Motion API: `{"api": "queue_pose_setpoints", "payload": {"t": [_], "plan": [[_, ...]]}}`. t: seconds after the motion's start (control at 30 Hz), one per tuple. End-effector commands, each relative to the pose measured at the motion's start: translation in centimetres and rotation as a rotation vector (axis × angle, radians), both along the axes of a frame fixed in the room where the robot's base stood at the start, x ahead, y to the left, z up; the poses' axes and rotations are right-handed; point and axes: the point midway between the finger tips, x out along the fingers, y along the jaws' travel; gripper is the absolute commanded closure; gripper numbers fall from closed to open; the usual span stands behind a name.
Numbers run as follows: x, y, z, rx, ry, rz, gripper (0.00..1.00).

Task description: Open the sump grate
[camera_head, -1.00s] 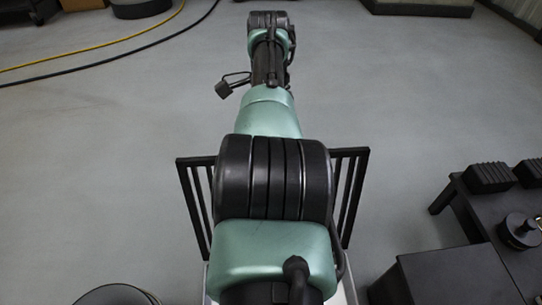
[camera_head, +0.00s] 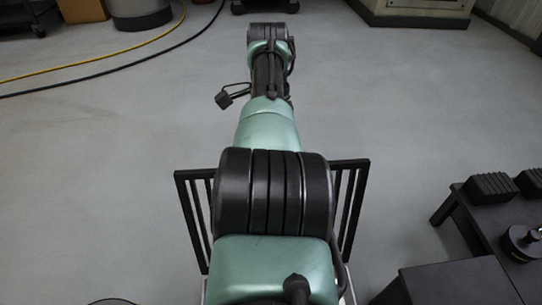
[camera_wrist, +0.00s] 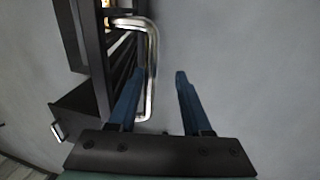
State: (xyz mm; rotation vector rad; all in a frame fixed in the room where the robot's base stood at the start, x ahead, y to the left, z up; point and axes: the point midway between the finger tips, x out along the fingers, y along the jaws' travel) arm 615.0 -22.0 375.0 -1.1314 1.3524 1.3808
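The sump grate, a black slatted frame (camera_head: 190,215), stands largely hidden behind my arm in the head view, with slats showing on both sides. In the wrist view dark slats (camera_wrist: 112,65) are at the upper left, with a shiny U-shaped metal handle (camera_wrist: 152,65) on them. My gripper (camera_wrist: 160,74) is open, with two blue fingers apart. The handle's long bar appears between the fingers, closer to the left one. I cannot tell whether the finger touches it or how far the bar lies in depth. My gripper is not visible in the head view.
A black table (camera_head: 470,225) with dark blocks (camera_head: 490,187) and a round part stands at the right. A black box (camera_head: 455,282) is at the lower right. Yellow (camera_head: 95,62) and black hoses cross the floor at the upper left.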

Motion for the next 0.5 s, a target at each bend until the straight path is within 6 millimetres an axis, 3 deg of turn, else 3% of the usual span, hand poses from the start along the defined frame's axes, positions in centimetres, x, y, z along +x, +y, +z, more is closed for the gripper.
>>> {"api": "queue_pose_setpoints", "payload": {"t": [0.27, 0.5], "plan": [[0.0, 0.1, 1.7, 0.002, 0.001, 0.001, 0.53], [0.0, 0.0, 5.4, 0.001, 0.0, 0.001, 0.53]]}}
